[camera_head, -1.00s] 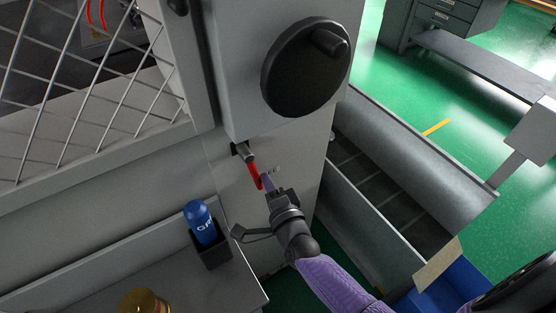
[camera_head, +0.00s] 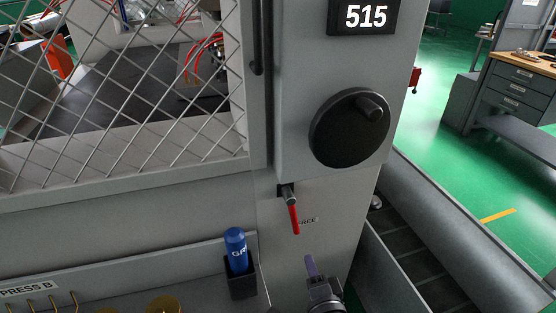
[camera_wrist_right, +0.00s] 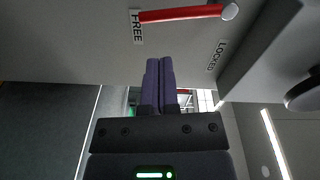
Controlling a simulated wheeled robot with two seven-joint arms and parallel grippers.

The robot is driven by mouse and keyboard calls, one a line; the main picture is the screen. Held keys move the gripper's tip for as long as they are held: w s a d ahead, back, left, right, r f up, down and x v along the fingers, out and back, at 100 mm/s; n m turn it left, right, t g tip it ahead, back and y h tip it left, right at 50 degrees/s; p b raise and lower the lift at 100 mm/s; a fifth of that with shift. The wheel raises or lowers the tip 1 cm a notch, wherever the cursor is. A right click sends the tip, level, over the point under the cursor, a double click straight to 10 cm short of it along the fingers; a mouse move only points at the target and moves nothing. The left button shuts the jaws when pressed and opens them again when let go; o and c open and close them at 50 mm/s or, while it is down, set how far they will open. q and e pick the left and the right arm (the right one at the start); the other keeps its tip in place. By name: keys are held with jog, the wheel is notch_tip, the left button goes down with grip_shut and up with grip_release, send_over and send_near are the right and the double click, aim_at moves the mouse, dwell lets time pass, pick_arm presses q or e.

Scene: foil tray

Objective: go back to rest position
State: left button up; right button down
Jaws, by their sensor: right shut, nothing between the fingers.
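My right gripper (camera_head: 310,266) is at the bottom of the head view, below the red lever and apart from it. In the right wrist view its two purple fingers (camera_wrist_right: 160,82) lie together with nothing between them. The red lever (camera_head: 294,218) hangs down from a pivot on the grey machine front. In the right wrist view the lever (camera_wrist_right: 180,14) lies across the top, its end beside the FREE label (camera_wrist_right: 137,27). The LOCKED label (camera_wrist_right: 216,55) is farther right. My left gripper is not in view.
A black round knob (camera_head: 340,135) and a 515 display (camera_head: 365,16) are above the lever. A blue bottle (camera_head: 236,248) stands in a dark holder at the left. A wire mesh guard (camera_head: 130,100) covers the upper left.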

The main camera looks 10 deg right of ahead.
jog(key=s+a+f+n+g+y, duration=0.2)
jog(key=s+a+n+g+y, duration=0.1)
jog(key=s+n+g, duration=0.3)
jog(key=s+d+r+n+g+h, duration=0.1)
jog(key=s+d+n+g+h, duration=0.2)
jog(key=s+n, duration=0.45)
jog(key=s+d+r+n+g+h, duration=0.15)
jog(key=s+n+g, duration=0.35)
jog(key=s, duration=0.5)
jog(key=s+d+f+g, duration=0.1)
jog(key=s+f, duration=0.1)
jog(key=f, duration=0.8)
jog(key=s+d+f+g, duration=0.1)
jog(key=s+f, duration=0.1)
jog(key=f, duration=0.8)
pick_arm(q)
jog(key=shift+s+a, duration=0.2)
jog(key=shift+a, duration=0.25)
pick_arm(e)
jog(key=s+d+f+g, duration=0.1)
jog(key=s+d+f, duration=0.2)
jog(key=s+f, duration=0.5)
jog(key=s, duration=0.5)
jog(key=shift+s+d+f+g, duration=0.2)
jog(key=shift+s+f+g, duration=0.1)
jog(key=shift+f, duration=0.1)
